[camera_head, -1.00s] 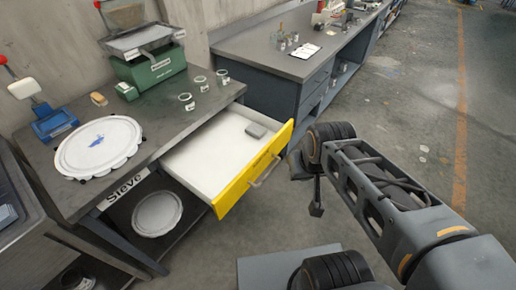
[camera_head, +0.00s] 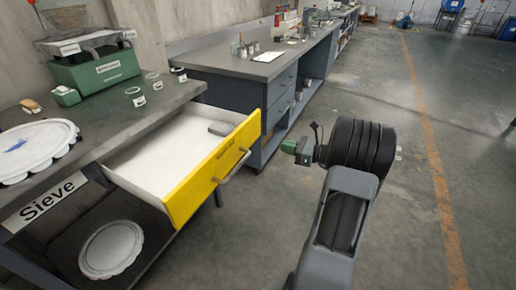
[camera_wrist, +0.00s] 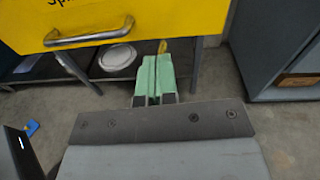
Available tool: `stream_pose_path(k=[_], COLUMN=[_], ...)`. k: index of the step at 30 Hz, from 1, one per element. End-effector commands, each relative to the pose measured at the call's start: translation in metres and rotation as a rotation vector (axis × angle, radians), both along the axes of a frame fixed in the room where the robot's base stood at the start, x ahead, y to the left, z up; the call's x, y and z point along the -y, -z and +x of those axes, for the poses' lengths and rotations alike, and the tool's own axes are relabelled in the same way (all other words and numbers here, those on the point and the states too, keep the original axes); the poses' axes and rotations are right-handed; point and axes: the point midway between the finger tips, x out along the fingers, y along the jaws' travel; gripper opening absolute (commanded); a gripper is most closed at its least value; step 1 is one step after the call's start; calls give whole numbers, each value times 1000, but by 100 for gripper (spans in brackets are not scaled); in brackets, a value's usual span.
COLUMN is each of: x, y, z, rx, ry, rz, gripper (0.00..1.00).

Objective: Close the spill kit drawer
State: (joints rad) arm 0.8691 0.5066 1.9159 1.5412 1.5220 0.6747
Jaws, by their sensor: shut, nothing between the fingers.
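The spill kit drawer (camera_head: 214,168) has a yellow front with a metal bar handle (camera_head: 234,165) and stands pulled out from under the bench at left.
The sieve bench (camera_head: 90,110) carries a white round sieve (camera_head: 35,150), a green machine (camera_head: 95,83) and several small rings. Another white disc (camera_head: 111,249) lies on its lower shelf. A grey cabinet bench (camera_head: 268,66) stands behind. Floor at right is clear.

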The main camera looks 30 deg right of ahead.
Motion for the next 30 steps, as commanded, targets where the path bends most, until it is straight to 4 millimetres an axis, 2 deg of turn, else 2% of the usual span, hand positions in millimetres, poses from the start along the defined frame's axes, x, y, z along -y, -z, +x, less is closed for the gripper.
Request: stream_pose_path(k=[2, 5, 21, 30], x=[14, 16, -40, -57], y=[10, 11, 11, 10], z=[1, 8, 84, 109], rx=[9, 17, 18, 16], ry=[41, 62, 61, 64], rz=[45, 69, 70, 71], gripper=[0, 0, 0, 0])
